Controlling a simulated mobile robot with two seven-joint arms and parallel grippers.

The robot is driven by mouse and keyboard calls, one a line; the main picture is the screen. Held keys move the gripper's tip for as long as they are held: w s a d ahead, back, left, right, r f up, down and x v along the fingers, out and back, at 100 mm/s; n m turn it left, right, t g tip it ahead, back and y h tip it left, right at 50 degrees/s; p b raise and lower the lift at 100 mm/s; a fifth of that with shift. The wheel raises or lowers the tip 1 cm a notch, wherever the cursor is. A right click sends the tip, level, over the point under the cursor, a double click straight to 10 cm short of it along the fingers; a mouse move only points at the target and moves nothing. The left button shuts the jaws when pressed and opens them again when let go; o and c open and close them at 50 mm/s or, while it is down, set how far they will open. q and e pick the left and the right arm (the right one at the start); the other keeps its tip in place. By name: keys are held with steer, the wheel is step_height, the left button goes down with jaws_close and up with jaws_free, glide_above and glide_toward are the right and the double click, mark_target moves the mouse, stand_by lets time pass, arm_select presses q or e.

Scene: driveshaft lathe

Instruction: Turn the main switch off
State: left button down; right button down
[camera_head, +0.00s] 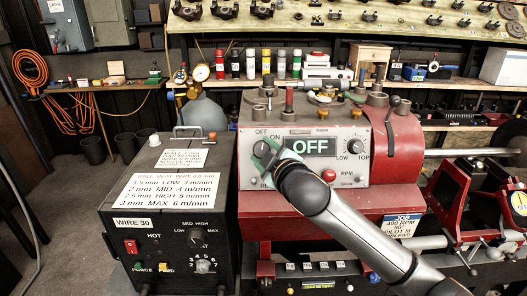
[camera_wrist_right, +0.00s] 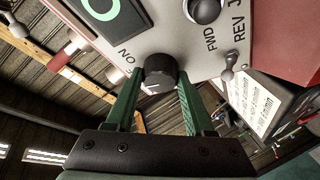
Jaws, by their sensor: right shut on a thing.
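The main switch is a round black knob (camera_wrist_right: 160,72) on the lathe's grey control panel (camera_head: 345,172), with an ON label beside it. In the head view OFF and ON labels stand above and beside it, and my right gripper (camera_head: 266,156) mostly covers it. In the wrist view the green fingers of my right gripper (camera_wrist_right: 162,88) stand either side of the knob, shut on it. I cannot tell which way the knob points. The panel's display (camera_head: 310,147) reads OFF in green. My left gripper is not in view.
A black wire heater box (camera_head: 125,225) with signs on top stands left of the lathe. A red button (camera_head: 329,175) and a LOW–TOP speed knob (camera_head: 356,146) sit right of the switch. The wrist view shows a FWD/REV knob (camera_wrist_right: 205,10) close by.

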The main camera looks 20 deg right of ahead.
steer(key=shift+n+g, duration=0.3)
steer(key=shift+n, duration=0.6)
steer(key=shift+c, duration=1.3)
jaws_free()
steer(key=b+v, duration=0.1)
steer(key=v, duration=1.1)
steer(key=shift+s+d+b, duration=0.2)
steer(key=shift+s+b, duration=0.05)
steer(key=shift+b, duration=0.05)
steer(key=shift+r, duration=0.1)
